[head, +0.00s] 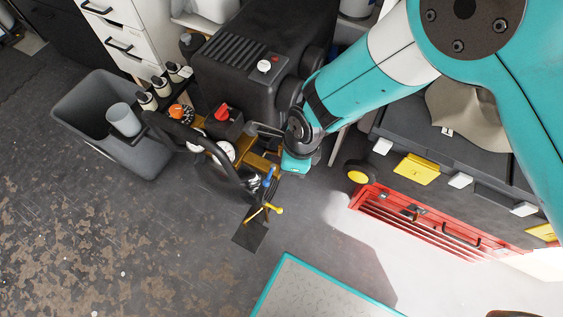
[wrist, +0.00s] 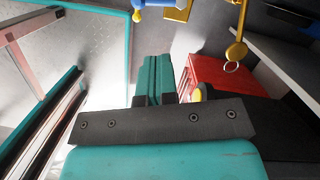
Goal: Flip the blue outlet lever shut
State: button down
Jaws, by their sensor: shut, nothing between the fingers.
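The blue outlet lever (head: 268,176) stands up from the brass fitting (head: 257,163) at the front of the black compressor (head: 265,60). In the wrist view, part of the blue lever (wrist: 152,3) shows at the top edge beside a brass piece (wrist: 179,10). My gripper (head: 294,168) is just right of the lever in the head view, apart from it. In the wrist view, its teal fingers (wrist: 156,75) are together with nothing between them. The lever lies beyond the fingertips there, and most of it is cut off.
A black curved handle (head: 215,155), a pressure gauge (head: 224,151) and a red knob (head: 222,112) are left of the lever. A yellow-ended piece (head: 275,208) hangs below it. A red tool chest (head: 378,200) stands at right. Open floor lies in front.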

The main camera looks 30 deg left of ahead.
notch_tip(320, 180, up, 6)
jog(key=d, duration=0.1)
jog(key=shift+d+p, duration=0.15)
jog(key=shift+p, duration=0.15)
jog(key=shift+w, duration=0.1)
jog(key=w+d+r+n+y, duration=0.1)
jog(key=w+d+r+n, duration=0.1)
jog(key=d+r+n, duration=0.6)
jog(key=w+d+r+n, duration=0.15)
jog(key=d+r, duration=0.35)
jog(key=r, duration=0.6)
jog(key=s+d+r+n+y, duration=0.1)
jog(key=s+d+r+n, duration=0.35)
jog(key=d+n, duration=0.2)
jog(key=s+d+r+n, duration=0.4)
jog(key=d+r+n, duration=0.15)
jog(key=d, duration=0.25)
notch_tip(320, 180, up, 18)
jog(key=p, duration=1.8)
jog(key=shift+w+f+m+t, duration=0.2)
jog(key=shift+m+t, duration=0.15)
jog(key=shift+t, duration=0.05)
